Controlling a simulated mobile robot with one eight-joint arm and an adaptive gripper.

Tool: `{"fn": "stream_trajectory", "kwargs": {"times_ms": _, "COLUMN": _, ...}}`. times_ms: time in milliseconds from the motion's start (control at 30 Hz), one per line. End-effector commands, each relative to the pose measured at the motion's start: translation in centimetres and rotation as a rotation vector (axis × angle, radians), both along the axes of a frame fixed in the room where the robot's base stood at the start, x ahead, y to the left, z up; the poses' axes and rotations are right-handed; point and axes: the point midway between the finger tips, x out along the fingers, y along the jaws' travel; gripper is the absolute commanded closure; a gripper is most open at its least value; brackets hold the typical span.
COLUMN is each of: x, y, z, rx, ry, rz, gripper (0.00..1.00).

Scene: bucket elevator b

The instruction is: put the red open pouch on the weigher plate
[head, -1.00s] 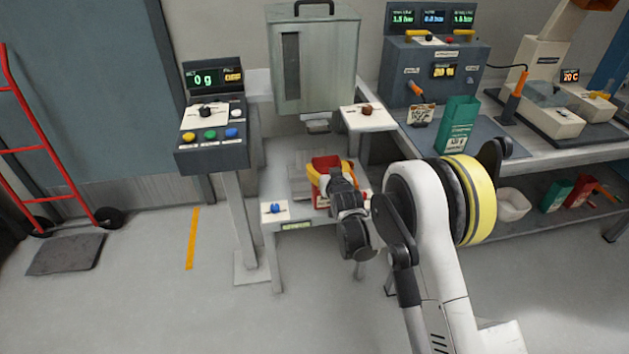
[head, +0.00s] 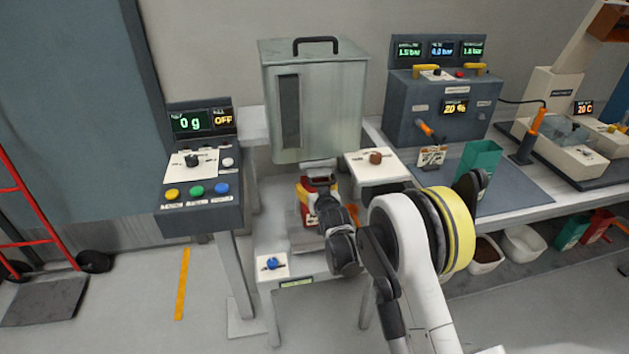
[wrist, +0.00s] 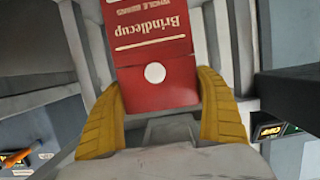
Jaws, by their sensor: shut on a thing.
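The red pouch (head: 307,194) is upright under the spout of the grey hopper. In the wrist view the red pouch (wrist: 152,60) shows white "Brindlecup" lettering, upside down, and a white round spot. My gripper (head: 322,190) is shut on the pouch, its yellow fingers (wrist: 160,100) on either side of it. The weigher plate (head: 304,240) is the grey plate on the low stand beneath the hopper, partly hidden by the pouch and my arm. I cannot tell whether the pouch's bottom touches it. The weigher display (head: 190,122) reads 0 g.
The hopper (head: 315,110) stands close above the pouch. A green pouch (head: 482,165) stands on the right bench.

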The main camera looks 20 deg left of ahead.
Motion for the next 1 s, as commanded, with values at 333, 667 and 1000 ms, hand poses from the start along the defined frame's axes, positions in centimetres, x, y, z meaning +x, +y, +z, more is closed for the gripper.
{"fn": "stream_trajectory", "kwargs": {"times_ms": 333, "x": -0.4, "y": 0.4, "z": -1.5, "rx": 0.000, "ry": 0.000, "rz": 0.004, "gripper": 0.38}}
{"fn": "stream_trajectory", "kwargs": {"times_ms": 667, "x": -0.3, "y": 0.3, "z": -1.9, "rx": 0.000, "ry": 0.000, "rz": 0.004, "gripper": 0.00}}
{"fn": "stream_trajectory", "kwargs": {"times_ms": 1000, "x": -1.2, "y": -0.2, "z": -1.0, "rx": 0.000, "ry": 0.000, "rz": 0.004, "gripper": 0.00}}
